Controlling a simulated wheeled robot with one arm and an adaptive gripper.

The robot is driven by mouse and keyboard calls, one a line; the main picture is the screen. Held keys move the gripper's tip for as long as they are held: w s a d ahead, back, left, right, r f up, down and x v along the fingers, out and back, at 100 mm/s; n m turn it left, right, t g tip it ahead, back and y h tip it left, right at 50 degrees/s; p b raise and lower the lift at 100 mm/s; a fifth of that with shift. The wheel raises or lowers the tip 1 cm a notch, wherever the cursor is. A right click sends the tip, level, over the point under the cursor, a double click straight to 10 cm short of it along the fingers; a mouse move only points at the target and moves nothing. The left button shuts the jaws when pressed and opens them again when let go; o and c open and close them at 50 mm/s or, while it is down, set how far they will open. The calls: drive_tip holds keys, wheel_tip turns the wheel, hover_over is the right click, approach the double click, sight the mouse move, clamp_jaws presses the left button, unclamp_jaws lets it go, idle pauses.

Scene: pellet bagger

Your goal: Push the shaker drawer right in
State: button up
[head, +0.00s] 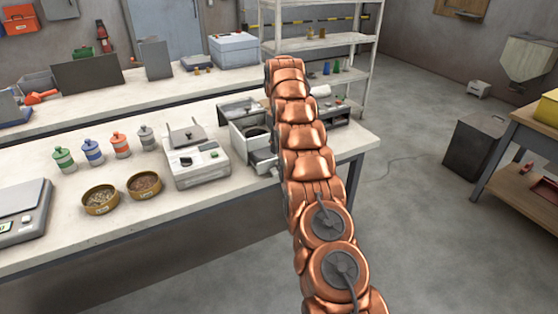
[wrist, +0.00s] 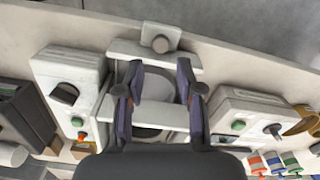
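The shaker (head: 243,134) is a pale housing on the near bench, partly hidden behind my arm in the head view. Its drawer (head: 264,162) sticks out toward the bench's front edge. A round, partly shaded shape shows between the fingers. My gripper (wrist: 158,82) is open, its two purple-padded fingers apart above the drawer area, with nothing visibly held. Whether a finger touches the drawer I cannot tell. The arm hides the gripper in the head view.
A pale instrument (head: 197,163) stands left of the shaker, with two brass bowls (head: 100,198) and several capped bottles (head: 92,153) farther left. In the wrist view boxes with green buttons flank my fingers closely. Open floor (head: 400,230) lies right of the bench.

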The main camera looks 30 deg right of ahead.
drive_tip(key=shift+f+p, duration=0.8)
drive_tip(key=shift+f, duration=2.5)
clamp_jaws()
